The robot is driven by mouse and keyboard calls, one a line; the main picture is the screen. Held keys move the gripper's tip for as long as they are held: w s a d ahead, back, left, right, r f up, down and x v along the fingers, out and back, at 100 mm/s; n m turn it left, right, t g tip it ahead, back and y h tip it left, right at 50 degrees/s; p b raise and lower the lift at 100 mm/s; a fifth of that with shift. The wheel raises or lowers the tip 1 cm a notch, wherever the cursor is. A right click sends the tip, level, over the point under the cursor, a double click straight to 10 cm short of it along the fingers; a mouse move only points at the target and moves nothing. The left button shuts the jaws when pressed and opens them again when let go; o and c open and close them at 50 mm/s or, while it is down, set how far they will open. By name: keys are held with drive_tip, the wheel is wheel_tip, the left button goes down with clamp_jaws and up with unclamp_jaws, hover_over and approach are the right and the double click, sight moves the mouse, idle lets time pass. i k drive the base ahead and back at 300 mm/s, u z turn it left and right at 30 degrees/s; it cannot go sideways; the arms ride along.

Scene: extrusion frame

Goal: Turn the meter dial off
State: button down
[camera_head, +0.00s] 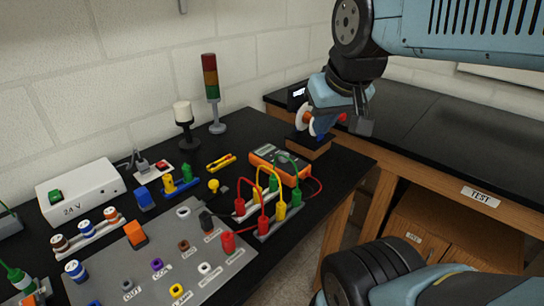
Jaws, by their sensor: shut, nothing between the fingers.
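The orange meter (262,158) lies on the black bench top near its right end. It has a grey display on its face. Its dial is too small and too covered by cables to read. Yellow, green and red cables arch over and beside the meter. My gripper (364,127) hangs to the right of and above the meter, near the bench's far right corner. It is apart from the meter, shut and empty. Its fingers are small and partly dark in this view.
A wooden block (308,145) with an orange, white and blue device stands behind the meter. A terminal strip (280,222) with plugged cables is in front. A signal tower (211,90), a white 24 V box (82,192) and a grey panel (150,250) stand left. Another black bench (440,145) is right.

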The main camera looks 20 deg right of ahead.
sight(282, 160)
drive_tip(key=z, duration=0.5)
drive_tip(key=k, duration=1.3)
drive_tip(key=u, duration=0.35)
drive_tip(key=i, duration=1)
drive_tip(key=z, duration=0.05)
